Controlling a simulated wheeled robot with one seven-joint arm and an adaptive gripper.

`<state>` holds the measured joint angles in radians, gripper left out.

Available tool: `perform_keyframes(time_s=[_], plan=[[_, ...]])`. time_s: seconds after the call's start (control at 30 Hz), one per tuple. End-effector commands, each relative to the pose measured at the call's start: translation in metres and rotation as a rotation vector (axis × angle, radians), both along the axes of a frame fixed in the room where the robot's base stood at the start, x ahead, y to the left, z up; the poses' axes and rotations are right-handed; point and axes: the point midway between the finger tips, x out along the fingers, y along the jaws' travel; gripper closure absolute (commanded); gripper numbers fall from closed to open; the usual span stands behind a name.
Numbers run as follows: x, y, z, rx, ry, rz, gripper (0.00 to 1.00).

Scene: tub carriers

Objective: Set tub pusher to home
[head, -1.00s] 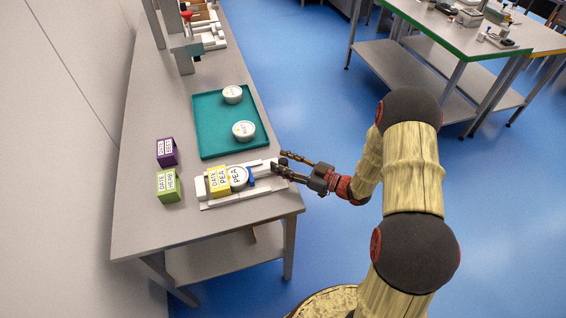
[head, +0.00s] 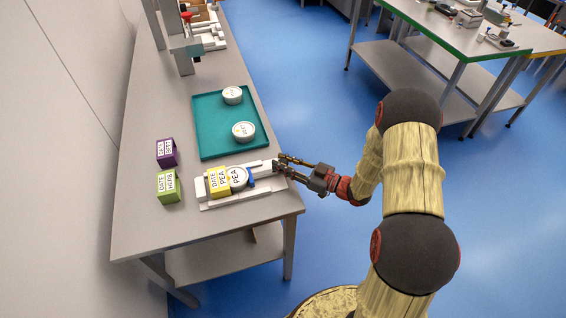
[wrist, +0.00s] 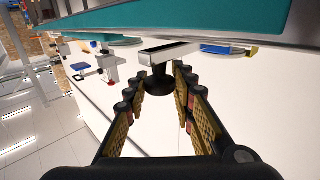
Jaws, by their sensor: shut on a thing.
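The white tub carrier (head: 246,198) lies near the front end of the grey table. A yellow date block (head: 218,182) and a round PEA tub (head: 237,177) sit in it, with the blue pusher face (head: 251,182) against or very close to the tub's right side. The pusher's pale rod (wrist: 168,53) ends in a black knob (wrist: 158,86), seen in the wrist view. My gripper (head: 279,163) is at the carrier's right end, its fingers on both sides of the knob and shut on it. The fingers partly hide the knob in the head view.
A teal tray (head: 205,140) with two white tubs (head: 243,131) lies behind the carrier. A purple block (head: 167,153) and a green block (head: 168,186) stand to its left. A stand (head: 184,50) is farther back. The floor right of the table is clear.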

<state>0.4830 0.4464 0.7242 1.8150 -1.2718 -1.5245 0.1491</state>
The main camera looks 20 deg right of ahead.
Motion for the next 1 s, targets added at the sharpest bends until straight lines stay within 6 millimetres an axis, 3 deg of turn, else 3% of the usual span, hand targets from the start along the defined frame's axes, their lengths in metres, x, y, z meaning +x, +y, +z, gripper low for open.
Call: perform_keyframes(time_s=[0.37, 0.7, 1.0], plan=[[0.0, 0.001, 0.0, 0.0, 0.0, 0.0, 1.0], [0.0, 0.044, 0.001, 0.0, -0.001, 0.002, 1.0], [0.0, 0.047, 0.001, 0.0, -0.001, 0.0, 1.0]])
